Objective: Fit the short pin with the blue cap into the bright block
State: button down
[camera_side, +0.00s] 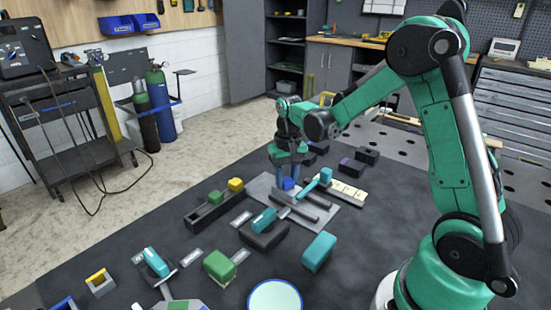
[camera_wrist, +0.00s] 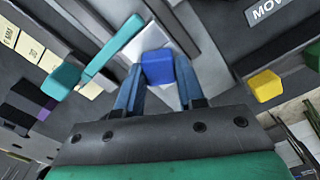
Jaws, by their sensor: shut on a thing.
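My gripper (camera_side: 287,184) points down over a light grey plate (camera_side: 262,188). Its two blue fingers are shut on the blue cap of the pin (camera_side: 289,184). In the wrist view the blue cap (camera_wrist: 158,67) sits between the fingertips. A pale, bright surface (camera_wrist: 148,38) shows just beyond the cap; it may be the bright block, but I cannot tell for sure. The pin's shaft is hidden under the cap, so I cannot see whether it stands in anything.
A teal-handled piece (camera_side: 320,180) lies close right of my gripper, beside dark bars (camera_side: 315,203) on the plate. A dark rail with a yellow block (camera_side: 236,184) stands to the left. A labelled pale strip (camera_side: 348,193) lies to the right. Several coloured blocks are nearer the camera.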

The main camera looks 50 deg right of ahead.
grip_release()
dwell(0.5)
jog(key=shift+r, duration=3.5)
jog(key=s+a+r+n+t, duration=0.3)
jog(key=s+a+n+t, duration=0.3)
jog(key=a, duration=0.5)
jog(key=shift+s+a+t, duration=0.3)
jog(key=shift+s+t, duration=0.2)
jog(key=shift+s, duration=0.3)
